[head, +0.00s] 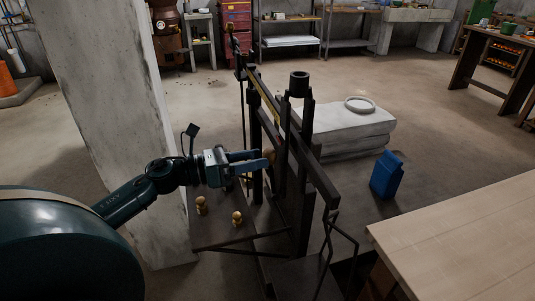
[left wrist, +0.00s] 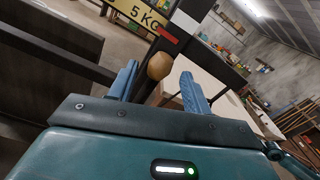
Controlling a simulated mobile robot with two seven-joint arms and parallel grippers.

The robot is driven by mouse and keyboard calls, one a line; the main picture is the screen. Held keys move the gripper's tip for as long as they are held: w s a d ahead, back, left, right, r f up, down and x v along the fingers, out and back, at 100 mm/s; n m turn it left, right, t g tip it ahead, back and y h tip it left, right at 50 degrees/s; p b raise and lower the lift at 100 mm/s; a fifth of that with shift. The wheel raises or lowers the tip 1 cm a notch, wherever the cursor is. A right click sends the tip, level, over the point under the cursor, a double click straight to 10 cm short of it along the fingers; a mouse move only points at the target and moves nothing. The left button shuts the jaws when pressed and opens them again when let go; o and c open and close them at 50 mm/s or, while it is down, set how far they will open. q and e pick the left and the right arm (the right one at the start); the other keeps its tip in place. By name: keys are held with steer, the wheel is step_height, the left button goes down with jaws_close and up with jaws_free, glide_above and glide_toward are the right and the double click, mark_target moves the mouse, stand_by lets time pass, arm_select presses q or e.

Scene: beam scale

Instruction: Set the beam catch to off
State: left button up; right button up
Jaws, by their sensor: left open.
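The beam scale (head: 303,125) is a tall dark metal frame with a long sloping beam and a yellow graduated strip (head: 264,92). My left gripper (head: 268,158) reaches in from the left beside the uprights, with its blue fingers apart. In the left wrist view a round wooden knob (left wrist: 160,66) shows between the two fingertips (left wrist: 160,82), with space visible on both sides. It looks like the handle of the catch, but its lever is mostly hidden. A yellow plate reading "5 KG" (left wrist: 138,14) and a red mark (left wrist: 168,33) are just beyond it. My right gripper is out of view.
Two brass weights, one left (head: 201,205) and one right (head: 237,217), stand on the dark shelf below my gripper. A concrete pillar (head: 110,90) is close behind my left arm. A blue canister (head: 386,175) and a pale wooden table (head: 470,235) are to the right.

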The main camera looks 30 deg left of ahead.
arm_select(q)
steer(key=shift+x, duration=1.85)
steer(key=shift+c, duration=0.2)
jaws_close()
